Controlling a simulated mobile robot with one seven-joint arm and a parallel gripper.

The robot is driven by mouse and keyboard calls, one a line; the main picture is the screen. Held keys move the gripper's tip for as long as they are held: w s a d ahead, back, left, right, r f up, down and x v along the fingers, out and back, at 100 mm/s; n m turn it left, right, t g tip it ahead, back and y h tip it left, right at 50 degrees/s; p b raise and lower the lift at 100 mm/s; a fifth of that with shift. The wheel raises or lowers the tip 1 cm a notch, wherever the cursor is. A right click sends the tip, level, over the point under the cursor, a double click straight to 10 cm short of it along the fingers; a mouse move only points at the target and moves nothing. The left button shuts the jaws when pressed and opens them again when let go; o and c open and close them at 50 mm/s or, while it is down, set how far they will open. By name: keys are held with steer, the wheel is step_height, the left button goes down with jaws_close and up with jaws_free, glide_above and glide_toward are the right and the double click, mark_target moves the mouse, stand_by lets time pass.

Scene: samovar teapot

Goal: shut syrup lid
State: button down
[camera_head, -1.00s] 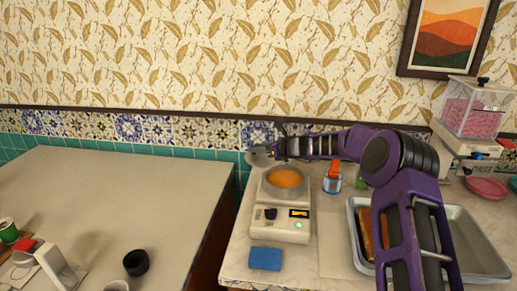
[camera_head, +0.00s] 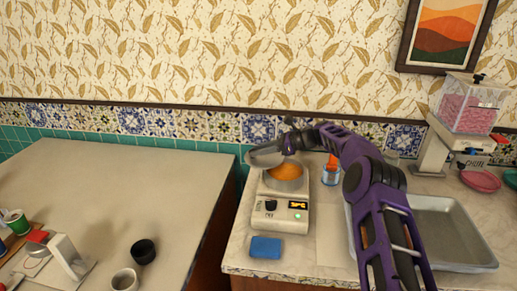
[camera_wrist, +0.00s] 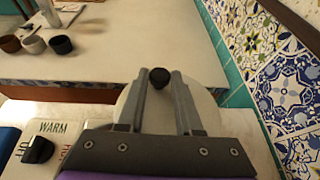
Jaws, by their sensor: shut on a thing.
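The syrup warmer (camera_head: 281,214) is a cream box with a dial, a small lit display and a round metal pot (camera_head: 287,184) of orange syrup (camera_head: 284,171). The round grey lid (camera_head: 264,158) is tilted above the pot's left and back part, leaving some syrup visible. In the wrist view the pale lid (camera_wrist: 161,112) lies under my fingers, with its black knob (camera_wrist: 159,77) between the fingertips. My gripper (camera_wrist: 160,84) is shut on that knob. The pot and syrup are hidden in the wrist view.
A blue sponge (camera_head: 265,247) lies in front of the warmer. A blue-labelled jar (camera_head: 330,175) stands to its right, and a metal tray (camera_head: 452,235) lies beneath my arm. A tiled wall is close behind. Dark and pale cups stand on the left table (camera_head: 130,190).

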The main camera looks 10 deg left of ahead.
steer(key=shift+s+d+n+g, duration=0.25)
steer(key=shift+s+n+g, duration=0.15)
steer(key=shift+n+g, duration=0.3)
steer(key=shift+s, duration=0.1)
steer(key=c, duration=0.6)
jaws_free()
steer(key=shift+d+r, duration=0.1)
